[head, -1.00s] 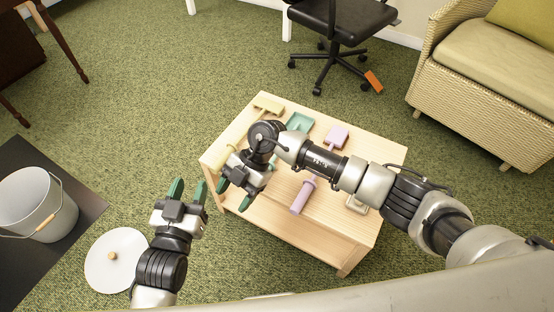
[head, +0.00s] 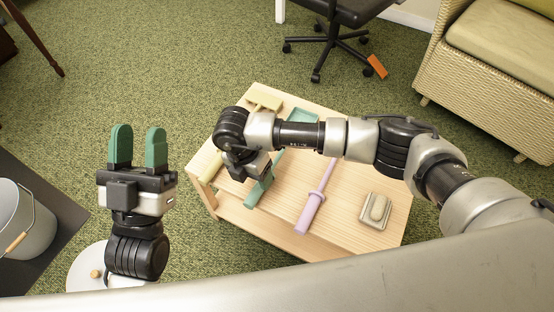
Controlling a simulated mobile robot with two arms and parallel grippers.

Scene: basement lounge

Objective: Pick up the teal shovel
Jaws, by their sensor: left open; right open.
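The teal shovel (head: 263,188) lies on the light wooden table (head: 345,230). Its scoop (head: 303,116) shows behind my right forearm, which hides part of the shaft, and its handle slants down-left toward the table's near edge. My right gripper (head: 247,178) points down over the table at the teal handle, open. Its fingers are mostly hidden, so I cannot tell whether they straddle or touch the handle. My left gripper (head: 138,148) is open and empty, left of the table, with its green fingers pointing away from me.
A pale yellow shovel (head: 266,99) lies left of the teal one, a lavender shovel (head: 311,210) right. A small dish (head: 377,210) sits at the table's right. A grey bucket (head: 22,225) and round white lid (head: 85,272) are lower left. Office chair and wicker sofa stand behind.

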